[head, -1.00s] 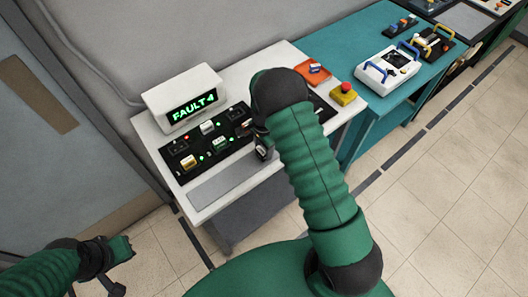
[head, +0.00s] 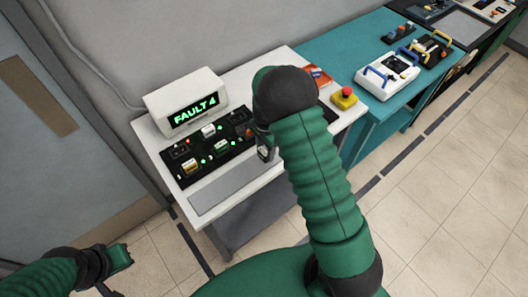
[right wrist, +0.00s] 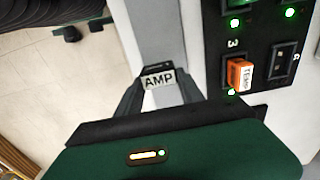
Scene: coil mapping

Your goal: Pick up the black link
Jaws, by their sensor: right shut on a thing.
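The black link (right wrist: 157,78) carries a white label reading AMP in the right wrist view. My right gripper (right wrist: 160,88) is shut on it, with one finger at each side. In the head view my right gripper (head: 265,150) is over the right part of the console, near the edge of the black panel (head: 181,175). My arm hides part of the panel, and the link is too small there to read. My left gripper (head: 121,258) is far off at the lower left, over the floor, and its jaw opening is unclear.
The panel holds several modules and lit green lamps. An orange module (right wrist: 239,75) sits in slot 3. A display (head: 195,110) reads FAULT 4. A grey strip (head: 230,187) lies in front of the panel. A yellow box with a red button (head: 344,97) stands at the right.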

